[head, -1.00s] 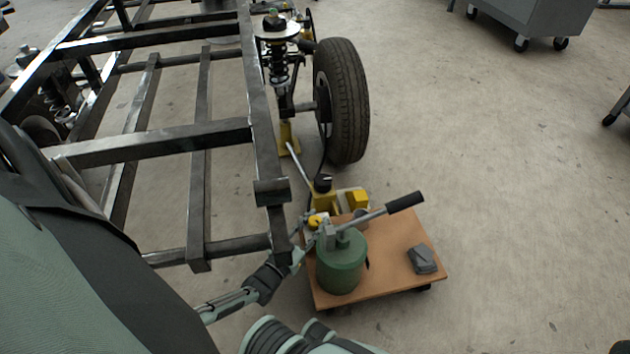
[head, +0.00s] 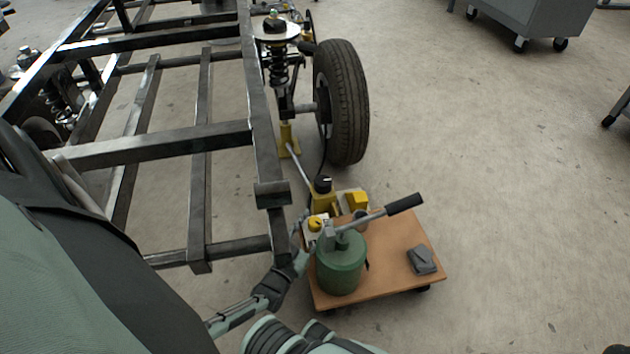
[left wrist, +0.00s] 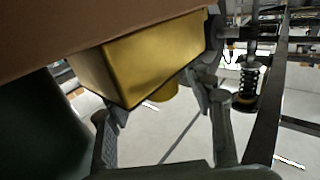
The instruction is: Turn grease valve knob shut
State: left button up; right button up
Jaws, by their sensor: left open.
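The yellow valve knob (head: 316,223) sits on a small pale box beside the green grease canister (head: 341,262), on the wooden cart. My left gripper (head: 305,233) is open just left of the canister, close beside the knob. In the left wrist view the open fingers (left wrist: 158,105) stand apart, one on each side of a yellow block (left wrist: 150,62) and a short yellow round part (left wrist: 164,92). I cannot tell whether that round part is the knob, or whether either finger touches anything. My right gripper is not in view.
The cart (head: 400,277) carries a pump with a long lever (head: 404,204), yellow parts and a grey block (head: 422,260). The black steel frame (head: 264,150) is close to the gripper's left. A tyre (head: 342,105) stands behind; the floor at right is open.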

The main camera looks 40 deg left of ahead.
aim_at(309, 227)
pick_arm(q)
jog(key=s+d, duration=0.1)
jog(key=s, duration=1)
jog(key=shift+s+d, duration=0.4)
jog(key=w+a+m+h, duration=0.1)
jog(key=h, duration=0.1)
jog(key=w+a+m+h, duration=0.1)
jog(key=w+m+h, duration=0.1)
jog(key=w+a+m+h+b, duration=0.1)
jog(key=h, duration=0.1)
jog(key=shift+w+a+m+h, duration=0.3)
jog(key=shift+a+h, duration=0.05)
jog(key=shift+h, duration=0.05)
jog(key=b+x, duration=0.1)
jog(key=x, duration=0.6)
jog(key=shift+w+d+f, duration=0.1)
jog(key=shift+w+d, duration=0.1)
jog(key=shift+w, duration=0.05)
jog(key=shift+c, duration=0.4)
